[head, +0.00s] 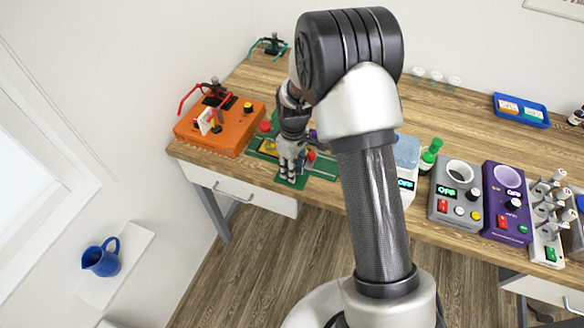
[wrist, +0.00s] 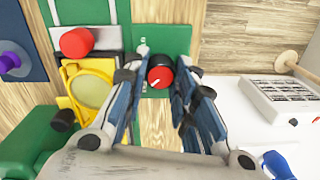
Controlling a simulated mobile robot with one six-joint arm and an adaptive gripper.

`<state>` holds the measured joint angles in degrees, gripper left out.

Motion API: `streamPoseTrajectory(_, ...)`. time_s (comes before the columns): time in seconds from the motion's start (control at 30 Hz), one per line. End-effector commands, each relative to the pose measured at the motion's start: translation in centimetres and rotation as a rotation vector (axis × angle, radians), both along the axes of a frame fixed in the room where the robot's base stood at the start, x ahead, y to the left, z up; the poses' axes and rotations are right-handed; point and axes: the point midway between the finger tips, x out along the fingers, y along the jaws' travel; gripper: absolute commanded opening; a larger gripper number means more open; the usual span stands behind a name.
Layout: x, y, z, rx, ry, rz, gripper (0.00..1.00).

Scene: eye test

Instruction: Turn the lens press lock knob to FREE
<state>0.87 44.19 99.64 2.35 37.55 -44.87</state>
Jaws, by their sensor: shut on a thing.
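The lens press is a green base with a yellow lens holder (wrist: 88,88) and a red-topped post (wrist: 76,42); it also shows in the head view (head: 265,127). Its lock knob (wrist: 160,77) is black with a red top and a short white pointer line slanting toward the lower left. It sits on a green plate (wrist: 160,40) with small pale marks too small to read. My gripper (wrist: 163,70) is shut on the knob, one finger on each side.
An orange device (head: 222,128) stands left of the press on the wooden table. A grey box (head: 455,195) and a purple box (head: 508,204) stand to the right. A blue tray (head: 521,110) lies at the back. A blue jug (head: 101,258) is off the table at lower left.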

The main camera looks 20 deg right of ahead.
Motion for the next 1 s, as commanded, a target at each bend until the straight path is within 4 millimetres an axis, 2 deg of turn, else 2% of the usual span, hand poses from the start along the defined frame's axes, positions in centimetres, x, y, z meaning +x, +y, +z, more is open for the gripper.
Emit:
streamPoseTrajectory(0.27,0.07,0.0,0.05,0.0,-0.001,0.0,0.01)
streamPoseTrajectory(0.3,0.08,0.0,0.05,0.001,-0.002,0.0,0.26)
streamPoseTrajectory(0.6,0.04,0.0,0.03,0.0,-0.001,-0.001,0.46)
streamPoseTrajectory(1.0,0.09,-0.03,0.36,0.0,-0.003,-0.001,0.47)
